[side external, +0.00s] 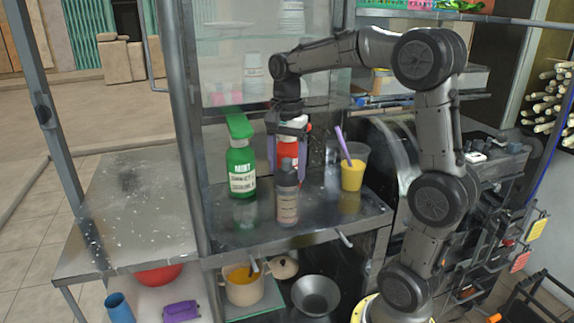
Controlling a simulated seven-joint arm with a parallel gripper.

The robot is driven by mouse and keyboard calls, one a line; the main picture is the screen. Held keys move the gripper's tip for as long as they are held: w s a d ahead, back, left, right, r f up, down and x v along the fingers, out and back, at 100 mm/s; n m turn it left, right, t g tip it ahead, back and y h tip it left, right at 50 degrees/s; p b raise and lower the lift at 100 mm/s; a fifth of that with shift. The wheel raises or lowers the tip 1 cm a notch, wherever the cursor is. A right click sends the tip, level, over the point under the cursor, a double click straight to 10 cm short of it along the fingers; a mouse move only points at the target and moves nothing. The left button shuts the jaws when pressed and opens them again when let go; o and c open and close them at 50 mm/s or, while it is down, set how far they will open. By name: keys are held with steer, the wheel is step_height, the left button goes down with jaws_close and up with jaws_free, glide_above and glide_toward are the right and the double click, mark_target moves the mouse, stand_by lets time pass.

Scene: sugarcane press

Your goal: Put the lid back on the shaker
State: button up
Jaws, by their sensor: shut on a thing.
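A small grey-brown shaker (287,206) with a pale label stands upright on the metal shelf, near its front edge. A dark grey lid (287,164) shows at its top, between my fingertips. My gripper (288,168) points straight down over the shaker, with its purple-grey fingers on either side of the lid. It is shut on the lid. I cannot tell from this view whether the lid is seated on the shaker or slightly above it. A red-and-white bottle (292,146) shows behind the fingers and is partly hidden by them.
A green mint bottle (242,170) stands left of the shaker. A cup of yellow drink (352,174) with a purple straw stands to the right. The metal shelf (325,212) has bare room at its front right. A frame post (183,120) rises on the left.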

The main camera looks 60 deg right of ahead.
stand_by(0.3)
steer(key=o, duration=1.3)
steer(key=shift+c, duration=0.2)
steer(key=shift+r, duration=3.45)
steer(key=shift+c, duration=0.2)
jaws_close()
